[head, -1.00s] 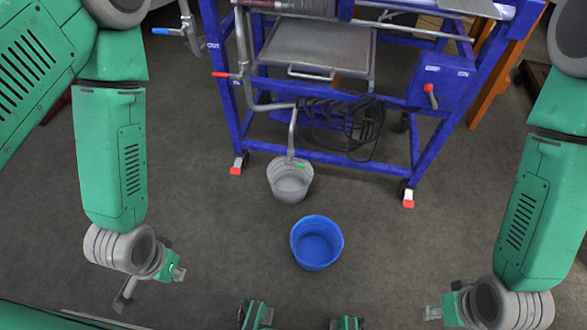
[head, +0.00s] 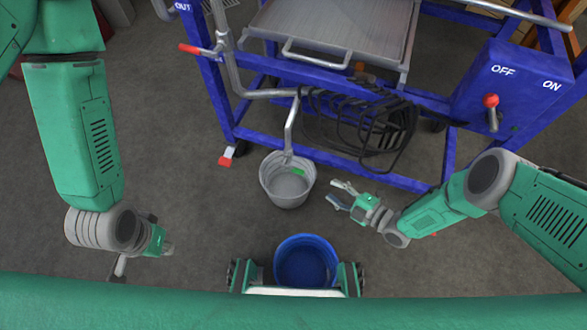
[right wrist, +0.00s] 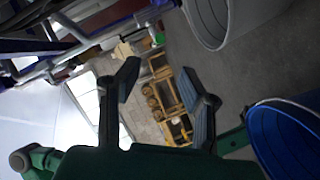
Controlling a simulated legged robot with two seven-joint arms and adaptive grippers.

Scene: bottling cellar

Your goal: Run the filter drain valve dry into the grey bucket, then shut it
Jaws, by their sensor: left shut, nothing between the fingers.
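The grey bucket (head: 279,194) stands on the floor below a bent metal drain pipe (head: 291,128), whose lower end reaches its mouth. A small green piece (head: 297,171) shows at the bucket's mouth; I cannot tell whether it is a handle. A valve with a red lever (head: 190,48) sits higher on the same pipework, its lever pointing left. My right gripper (head: 337,194) is open and empty, just right of the grey bucket, which also shows in the right wrist view (right wrist: 213,22). My left gripper (head: 170,248) is shut and empty over the floor at lower left.
A blue bucket (head: 304,262) stands close in front of me; it is also in the right wrist view (right wrist: 285,135). The blue filter frame (head: 330,158) carries a metal tray (head: 330,35), a coiled black cable (head: 380,135) and an ON/OFF switch (head: 491,101).

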